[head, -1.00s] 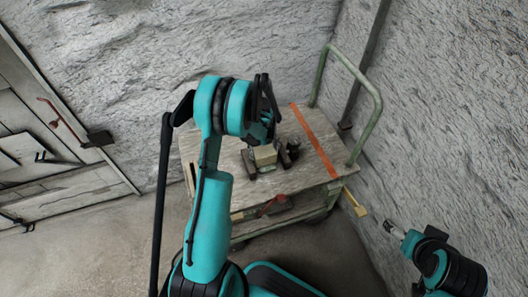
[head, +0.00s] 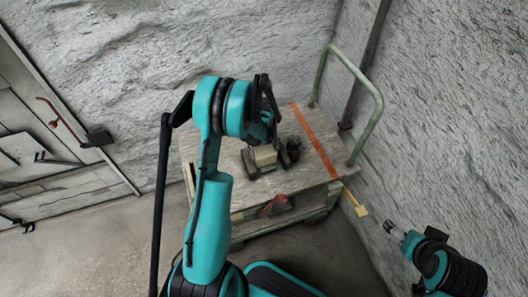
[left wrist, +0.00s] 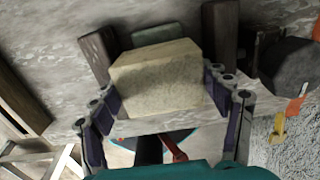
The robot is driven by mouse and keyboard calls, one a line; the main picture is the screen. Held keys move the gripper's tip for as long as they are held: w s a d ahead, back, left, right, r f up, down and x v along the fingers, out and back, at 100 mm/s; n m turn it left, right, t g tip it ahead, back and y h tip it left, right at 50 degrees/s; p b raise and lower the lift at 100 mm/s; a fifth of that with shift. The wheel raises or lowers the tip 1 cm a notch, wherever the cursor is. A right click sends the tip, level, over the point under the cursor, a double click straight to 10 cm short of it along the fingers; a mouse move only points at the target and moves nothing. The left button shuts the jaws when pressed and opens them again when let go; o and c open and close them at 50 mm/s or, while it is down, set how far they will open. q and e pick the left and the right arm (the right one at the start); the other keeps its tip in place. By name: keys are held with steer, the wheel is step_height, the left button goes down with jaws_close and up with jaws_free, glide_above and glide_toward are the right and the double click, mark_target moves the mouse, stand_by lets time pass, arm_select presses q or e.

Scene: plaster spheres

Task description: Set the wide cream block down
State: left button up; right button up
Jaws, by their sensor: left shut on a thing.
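The wide cream block (head: 265,155) is between the fingers of my left gripper (head: 270,160), over the top of the cart (head: 215,165). In the left wrist view the block (left wrist: 157,85) fills the middle, with the gripper's fingers (left wrist: 160,97) against its left and right sides. The gripper is shut on it. I cannot tell whether its underside touches the cart top. My right gripper (head: 394,231) is at the lower right, away from the cart, too small to tell open or shut.
Dark blocks stand close by: a greenish one (left wrist: 98,50) and a brown one (left wrist: 220,32). A dark round thing (left wrist: 290,70) is to the right. An orange stripe (head: 315,142) crosses the cart top. A green handle (head: 372,125) rises at its right end.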

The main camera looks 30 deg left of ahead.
arm_select(q)
steer(key=shift+f, duration=0.25)
stand_by(0.3)
steer(key=o, duration=1.9)
steer(key=shift+o, duration=0.2)
steer(key=shift+r, duration=0.1)
steer(key=shift+r+p, duration=0.9)
steer(key=shift+r, duration=1.05)
